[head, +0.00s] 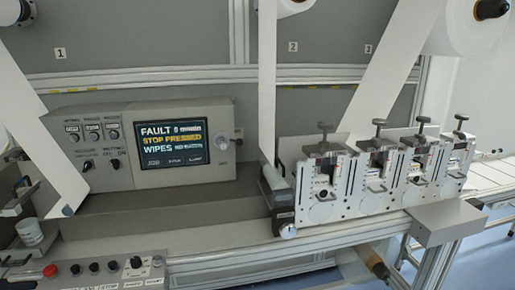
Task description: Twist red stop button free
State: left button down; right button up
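The red stop button (50,270) sits at the left end of a grey control panel (75,283) along the bottom left of the head view. It is small in the picture, so I cannot tell how far it is pressed in. The display screen (173,150) on the grey cabinet reads "FAULT", "STOP PRESSED" and "WIPES". Neither of my grippers shows in the head view.
Dark buttons (93,267) and a black knob (136,262) sit right of the red button. Slitter units with T-handles (325,180) stand on the rail at right. White web strips (386,75) run down from rolls. The grey ledge (150,205) is clear.

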aim_at(50, 269)
jog(key=u, duration=1.55)
